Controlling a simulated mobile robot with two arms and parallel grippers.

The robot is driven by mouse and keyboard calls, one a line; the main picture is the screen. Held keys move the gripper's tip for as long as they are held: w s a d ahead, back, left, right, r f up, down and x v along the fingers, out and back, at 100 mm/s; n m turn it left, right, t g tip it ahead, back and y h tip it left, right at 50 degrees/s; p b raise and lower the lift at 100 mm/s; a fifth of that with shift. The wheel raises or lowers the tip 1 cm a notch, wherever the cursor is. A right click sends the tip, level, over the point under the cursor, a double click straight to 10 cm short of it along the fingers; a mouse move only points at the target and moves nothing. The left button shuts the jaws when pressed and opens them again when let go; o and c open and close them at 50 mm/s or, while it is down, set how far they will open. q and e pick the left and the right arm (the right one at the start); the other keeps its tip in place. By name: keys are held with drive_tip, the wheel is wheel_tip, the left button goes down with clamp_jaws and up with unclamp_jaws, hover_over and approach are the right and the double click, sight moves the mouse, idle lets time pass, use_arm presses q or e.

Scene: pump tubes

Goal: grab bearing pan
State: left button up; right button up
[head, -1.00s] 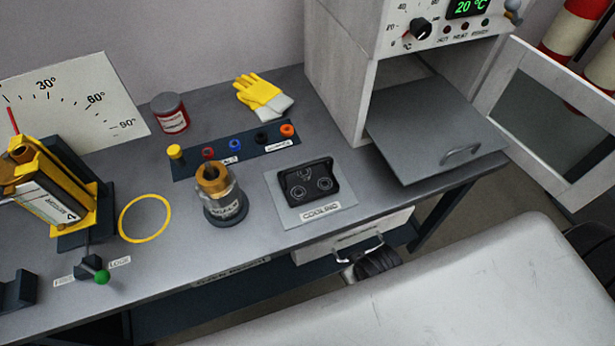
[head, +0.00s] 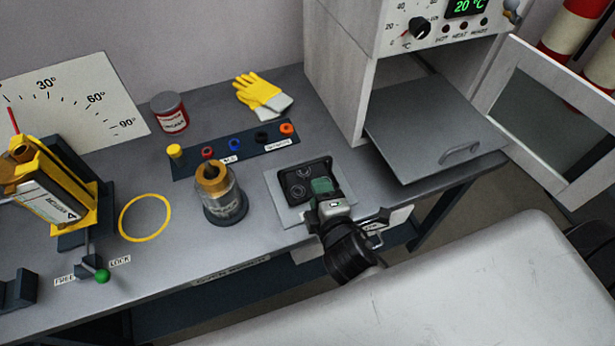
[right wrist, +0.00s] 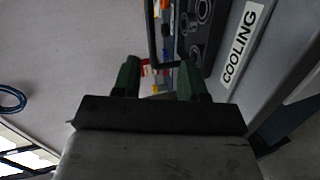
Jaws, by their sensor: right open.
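The bearing pan (head: 293,187) is a small black tray with round bearings in it. It rests on the grey COOLING plate (head: 287,215) near the bench's front edge. My right gripper (head: 322,186) is over the pan's right front side and hides part of it. In the right wrist view the two green fingers (right wrist: 157,72) are apart, with nothing held between them. The pan (right wrist: 203,30) shows there just beyond and to the right, with a thin black bar in front of the fingertips. I cannot tell whether they touch it. My left gripper is out of view.
A brass-topped cylinder (head: 222,197) stands left of the plate. Behind is a strip of coloured knobs (head: 235,150) and yellow gloves (head: 260,95). At right, the oven (head: 405,85) has its door (head: 550,120) open and a grey shelf (head: 435,130) sticking out.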

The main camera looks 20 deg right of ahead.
sight(303, 167)
drive_tip(key=shift+w+a+r+n+t+y, duration=0.2)
drive_tip(key=shift+w+a+n+t+y, duration=0.2)
drive_tip(key=shift+w+a+n, duration=0.4)
drive_tip(key=w, duration=0.2)
drive_tip(key=w+f, duration=0.1)
drive_tip(key=w, duration=0.1)
drive_tip(key=shift+w+d+p, duration=0.1)
drive_tip(key=shift+w+p, duration=0.1)
drive_tip(key=shift+p, duration=0.1)
drive_tip(key=shift+w+d, duration=0.1)
drive_tip(key=shift+w, duration=0.45)
drive_tip(key=w, duration=0.2)
drive_tip(key=w+f, duration=0.1)
drive_tip(key=w, duration=0.1)
drive_tip(key=shift+w+d+p, duration=0.1)
drive_tip(key=shift+d+p, duration=0.15)
drive_tip(key=shift+p, duration=0.1)
drive_tip(key=shift+c, duration=0.2)
clamp_jaws()
